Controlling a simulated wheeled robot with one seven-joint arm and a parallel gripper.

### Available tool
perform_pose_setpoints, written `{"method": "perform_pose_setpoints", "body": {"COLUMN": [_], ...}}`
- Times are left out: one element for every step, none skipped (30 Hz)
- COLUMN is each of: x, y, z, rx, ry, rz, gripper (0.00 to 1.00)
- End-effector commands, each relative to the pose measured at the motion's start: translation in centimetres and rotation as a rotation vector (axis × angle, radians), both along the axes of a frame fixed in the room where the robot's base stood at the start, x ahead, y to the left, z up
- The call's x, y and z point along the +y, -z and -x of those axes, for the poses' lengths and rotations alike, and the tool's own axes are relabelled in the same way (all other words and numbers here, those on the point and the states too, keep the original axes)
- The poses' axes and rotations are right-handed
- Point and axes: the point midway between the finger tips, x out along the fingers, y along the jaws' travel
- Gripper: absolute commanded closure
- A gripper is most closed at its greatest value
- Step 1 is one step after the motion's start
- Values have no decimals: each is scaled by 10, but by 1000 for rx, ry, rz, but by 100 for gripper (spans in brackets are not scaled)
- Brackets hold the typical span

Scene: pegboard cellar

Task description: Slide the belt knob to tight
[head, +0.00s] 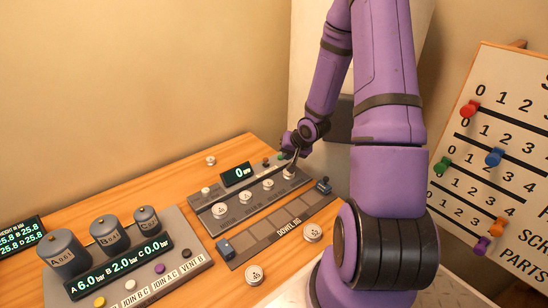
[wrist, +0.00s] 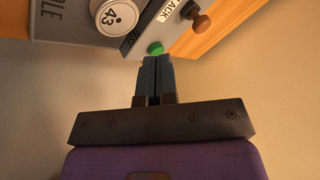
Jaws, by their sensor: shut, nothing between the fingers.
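My gripper (wrist: 156,62) is shut and empty, its two dark fingers side by side in the wrist view. A green knob (wrist: 156,48) is right at the fingertips; I cannot tell whether they touch it. A brown knob (wrist: 202,23) stands to its right, at the edge of the grey panel (wrist: 80,32). Which knob is the belt knob is not clear from the lettering. In the head view my gripper (head: 292,146) is at the far right end of the grey panel (head: 240,208).
A white round piece marked 43 (wrist: 117,15) stands on the panel. A display (head: 237,174) reads 0. The dowel jig (head: 280,231) lies in front, and a console with several grey canisters (head: 105,231) stands left. A number board (head: 497,150) is at right.

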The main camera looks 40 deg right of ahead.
Motion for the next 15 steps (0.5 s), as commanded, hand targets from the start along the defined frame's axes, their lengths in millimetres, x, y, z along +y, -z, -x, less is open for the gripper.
{"method": "perform_pose_setpoints", "body": {"x": [2, 2, 2, 6, 9, 12, 14, 16, 19, 20, 22, 24, 25, 26, 27], "y": [8, 13, 18, 16, 16, 17, 18, 19, 19, 20, 20, 21, 21, 21, 22], "z": [-5, -8, -11, -14, -17, -20, -22, -24, -27, -28, -30, -32, -33, -34, -35], "rx": [2, 2, 1, 0, -1, -1, -1, 0, 1, 1, 1, 1, 1, 0, 0], "ry": [-2, -4, -3, -4, -5, -5, -5, -4, -3, -3, -3, -2, -2, -1, -1], "rz": [-2, -2, 1, 1, 1, 1, 1, 1, 1, 1, 1, 1, 1, 1, 1], "gripper": [100, 100, 100, 100, 100, 100, 100, 100, 100, 100, 100, 100, 100, 100, 100]}}
